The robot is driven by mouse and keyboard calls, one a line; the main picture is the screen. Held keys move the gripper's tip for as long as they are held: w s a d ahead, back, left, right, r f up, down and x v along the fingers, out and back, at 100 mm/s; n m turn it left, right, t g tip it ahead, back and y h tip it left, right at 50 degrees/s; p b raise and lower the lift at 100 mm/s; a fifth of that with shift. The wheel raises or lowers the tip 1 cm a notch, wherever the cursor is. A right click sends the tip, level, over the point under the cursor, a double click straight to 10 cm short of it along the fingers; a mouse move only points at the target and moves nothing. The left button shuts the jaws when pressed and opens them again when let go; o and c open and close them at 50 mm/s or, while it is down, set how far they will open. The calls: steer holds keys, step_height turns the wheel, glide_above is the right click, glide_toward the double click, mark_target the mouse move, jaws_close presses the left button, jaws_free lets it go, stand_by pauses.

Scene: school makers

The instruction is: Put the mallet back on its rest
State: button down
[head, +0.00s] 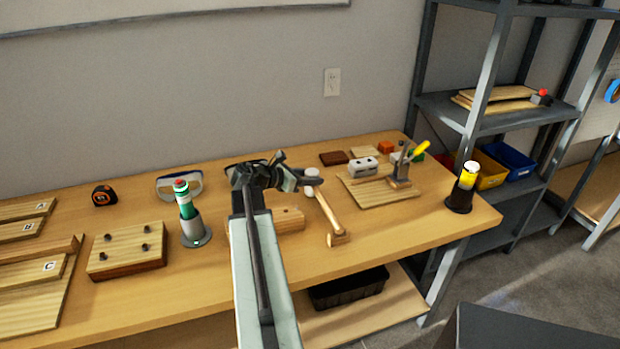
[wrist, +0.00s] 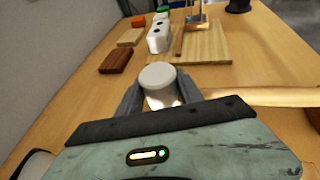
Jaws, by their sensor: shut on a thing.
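The mallet has a white cylindrical head (wrist: 160,80) and a light wooden handle (head: 328,212). My gripper (wrist: 162,95) is shut on the head, with a finger on each side of it. In the wrist view the handle runs off to the right; in the head view it slants down toward the table's front edge. A small wooden piece (head: 338,240) shows at the handle's lower end; I cannot tell whether it is part of the mallet. A pale wooden block (head: 291,218), possibly the rest, sits beside the handle, partly hidden by my arm.
A wooden board (head: 418,190) with a metal tool stand lies to the right, with a white block (head: 363,167) behind. A green-topped bottle in a grey holder (head: 195,230) stands left of my arm. A black cup (head: 460,199) is near the right edge. The right front tabletop is clear.

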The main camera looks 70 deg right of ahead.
steer(key=shift+f+b, duration=0.3)
steer(key=shift+f, duration=0.05)
steer(key=c, duration=0.7)
jaws_free()
steer(key=p+v, duration=0.3)
steer(key=v, duration=0.4)
steer(key=shift+a+r, duration=0.1)
steer(key=shift+w+a, duration=0.2)
steer(key=shift+r, duration=0.1)
